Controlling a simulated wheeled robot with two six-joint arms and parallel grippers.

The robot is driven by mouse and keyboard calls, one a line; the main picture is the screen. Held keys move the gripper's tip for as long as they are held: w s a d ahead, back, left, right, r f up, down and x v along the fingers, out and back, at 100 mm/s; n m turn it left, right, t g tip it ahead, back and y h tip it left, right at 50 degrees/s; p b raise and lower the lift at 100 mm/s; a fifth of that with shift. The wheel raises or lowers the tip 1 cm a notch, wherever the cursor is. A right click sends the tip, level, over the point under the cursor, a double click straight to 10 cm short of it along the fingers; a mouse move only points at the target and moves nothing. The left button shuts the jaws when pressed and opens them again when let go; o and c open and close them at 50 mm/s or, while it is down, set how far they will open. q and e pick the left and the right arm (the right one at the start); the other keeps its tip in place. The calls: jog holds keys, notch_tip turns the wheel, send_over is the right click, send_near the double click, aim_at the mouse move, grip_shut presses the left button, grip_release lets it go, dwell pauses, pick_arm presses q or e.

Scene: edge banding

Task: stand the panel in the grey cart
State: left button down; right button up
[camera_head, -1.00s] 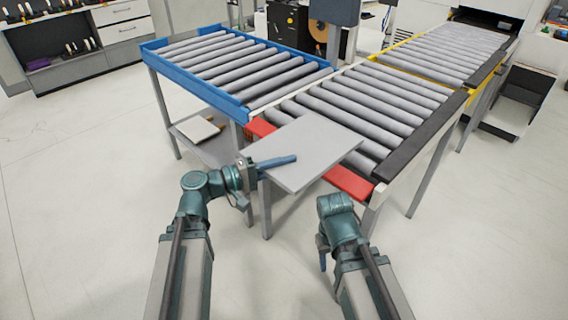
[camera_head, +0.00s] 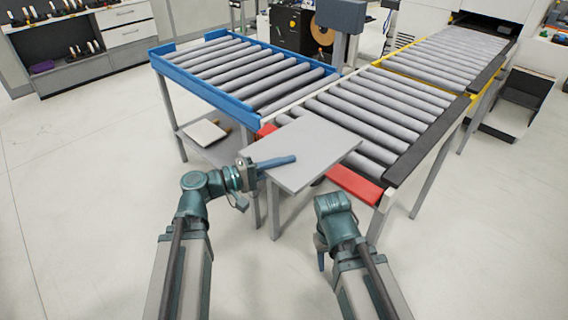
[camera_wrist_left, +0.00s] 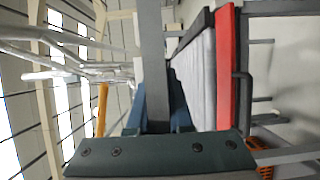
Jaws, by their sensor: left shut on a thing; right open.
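The panel (camera_head: 308,150) is a flat light grey rectangle, lying about level in the head view. My left gripper (camera_head: 280,162) is shut on its near left edge, one blue finger lying across its top. The panel overlaps the red-ended roller conveyor in the picture; whether it touches the rollers I cannot tell. In the left wrist view the panel (camera_wrist_left: 153,60) shows nearly edge-on as a grey strip. My right gripper (camera_head: 321,262) hangs low, empty, fingers pointing down and partly hidden by its arm. I cannot make out a grey cart in either view.
The roller conveyor with a red end bar (camera_head: 352,184) stands ahead, and a blue-framed roller table (camera_head: 205,86) adjoins it at left. A pale board (camera_head: 204,132) lies on the shelf below. The floor (camera_head: 80,180) at left is clear.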

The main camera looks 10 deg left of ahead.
pick_arm(q)
jog(key=shift+r+g+y+p, duration=0.65)
jog(key=shift+y+p, duration=0.4)
jog(key=shift+p, duration=1.7)
jog(key=shift+r+g+y+p, duration=0.55)
jog(key=shift+y+p, duration=0.55)
jog(key=shift+p, duration=1.6)
jog(key=shift+r+g+y+p, duration=0.65)
jog(key=shift+y+p, duration=0.4)
jog(key=shift+p, duration=1.7)
notch_tip(320, 180, up, 2)
jog(key=g+y+p, duration=0.2)
jog(key=y+p, duration=0.1)
jog(key=p, duration=0.2)
jog(key=g+y+p, duration=0.1)
jog(key=y+p, duration=0.1)
jog(key=p, duration=0.2)
jog(key=shift+w+d+r+g+y+p, duration=0.1)
jog(key=shift+w+g+y+p, duration=0.05)
jog(key=shift+g+y+p, duration=0.25)
jog(key=shift+r+g+y+p, duration=0.15)
jog(key=shift+g+y+p, duration=0.4)
jog(key=shift+y, duration=0.45)
jog(key=shift+s, duration=0.2)
notch_tip(320, 180, down, 12)
jog(key=b, duration=1.1)
jog(key=shift+b, duration=0.35)
jog(key=shift+r, duration=0.2)
